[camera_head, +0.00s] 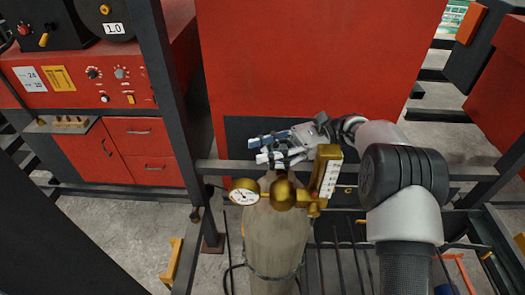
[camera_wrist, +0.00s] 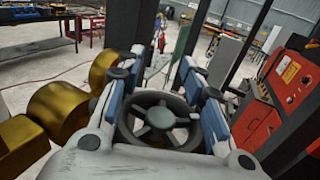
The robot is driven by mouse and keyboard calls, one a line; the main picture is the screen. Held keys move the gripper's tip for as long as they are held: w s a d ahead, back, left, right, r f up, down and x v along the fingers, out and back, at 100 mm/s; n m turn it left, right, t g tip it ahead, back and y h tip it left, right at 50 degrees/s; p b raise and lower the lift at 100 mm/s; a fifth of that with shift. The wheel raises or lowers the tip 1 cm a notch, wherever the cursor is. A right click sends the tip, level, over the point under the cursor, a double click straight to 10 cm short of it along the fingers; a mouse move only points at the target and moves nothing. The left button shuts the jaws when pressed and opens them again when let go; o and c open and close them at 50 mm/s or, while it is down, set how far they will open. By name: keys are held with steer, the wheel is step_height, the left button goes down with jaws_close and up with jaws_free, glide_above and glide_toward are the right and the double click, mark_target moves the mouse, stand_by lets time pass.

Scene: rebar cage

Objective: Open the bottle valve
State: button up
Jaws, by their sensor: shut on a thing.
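A beige gas bottle (camera_head: 272,240) stands upright, with a brass regulator (camera_head: 283,193) on its top. A round white gauge (camera_head: 243,192) is on the regulator's left and an upright brass flow meter (camera_head: 329,173) on its right. The dark round valve handwheel (camera_wrist: 160,120) lies between the blue-padded fingers of my gripper (camera_wrist: 162,72) in the wrist view. My gripper (camera_head: 262,148) is shut on the handwheel, just above and behind the regulator. In the head view my fingers hide the handwheel. The regulator's brass body fills the left of the wrist view.
A dark frame bar (camera_head: 225,172) runs behind the bottle, and an upright post (camera_head: 165,90) stands to its left. A red cabinet (camera_head: 290,60) is close behind my gripper. A red control panel (camera_head: 95,85) stands at the left. Thin bars stand to the bottle's right.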

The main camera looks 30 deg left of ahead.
steer(key=shift+w+d, duration=0.1)
steer(key=o, duration=1.1)
steer(key=shift+w+d, duration=0.2)
steer(key=shift+w, duration=0.05)
steer(key=shift+c, duration=0.2)
steer(key=shift+o, duration=0.9)
steer(key=shift+s+a, duration=0.2)
steer(key=shift+w+y, duration=0.1)
steer(key=shift+y, duration=0.2)
